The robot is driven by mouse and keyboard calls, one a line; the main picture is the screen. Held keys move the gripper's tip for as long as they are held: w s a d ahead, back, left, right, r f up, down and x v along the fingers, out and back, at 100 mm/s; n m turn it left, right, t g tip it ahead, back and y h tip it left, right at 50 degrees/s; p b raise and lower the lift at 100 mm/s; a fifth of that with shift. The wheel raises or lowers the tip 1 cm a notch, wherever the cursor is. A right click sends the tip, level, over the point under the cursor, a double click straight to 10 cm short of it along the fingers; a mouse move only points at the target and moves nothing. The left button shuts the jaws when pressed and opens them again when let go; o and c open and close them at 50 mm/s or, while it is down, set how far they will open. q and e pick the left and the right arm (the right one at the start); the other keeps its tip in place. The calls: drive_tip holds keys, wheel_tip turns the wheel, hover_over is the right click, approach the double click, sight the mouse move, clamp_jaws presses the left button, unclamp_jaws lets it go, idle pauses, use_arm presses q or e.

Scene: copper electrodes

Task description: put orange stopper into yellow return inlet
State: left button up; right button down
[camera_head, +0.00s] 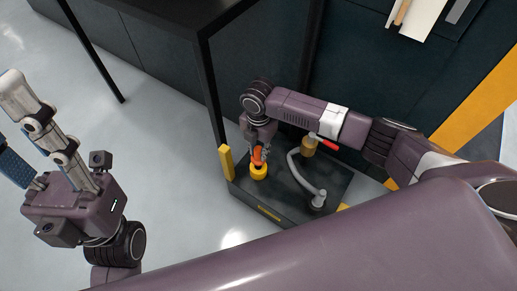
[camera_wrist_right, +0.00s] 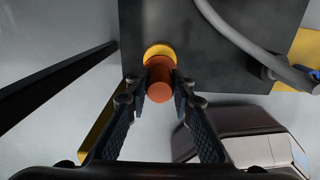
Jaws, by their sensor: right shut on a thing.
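The orange stopper (camera_head: 257,156) is held upright between the fingers of my right gripper (camera_head: 258,150). In the right wrist view the orange stopper (camera_wrist_right: 160,82) sits between the two dark fingers of my right gripper (camera_wrist_right: 158,90). The yellow return inlet (camera_head: 259,173) is right below it on the dark block. The yellow inlet also shows as a ring behind the stopper in the right wrist view (camera_wrist_right: 157,49). I cannot tell whether the stopper's lower end is inside the inlet. My left gripper (camera_head: 22,125) is open and empty at the far left, away from the block.
The dark block (camera_head: 240,191) carries a grey curved pipe (camera_head: 300,175) and a brass-coloured fitting with a red lever (camera_head: 327,143). A yellow post (camera_head: 227,163) and a black frame leg (camera_head: 213,95) stand close left of the inlet. Floor is clear at left.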

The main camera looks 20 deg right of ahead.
drive_tip(key=shift+f, duration=0.2)
idle(0.5)
drive_tip(key=shift+f+b, duration=1.35)
drive_tip(key=shift+f, duration=1.1)
drive_tip(key=c, duration=1.6)
unclamp_jaws()
drive_tip(key=shift+o, duration=0.7)
drive_tip(key=o, duration=0.7)
drive_tip(key=shift+c, duration=0.2)
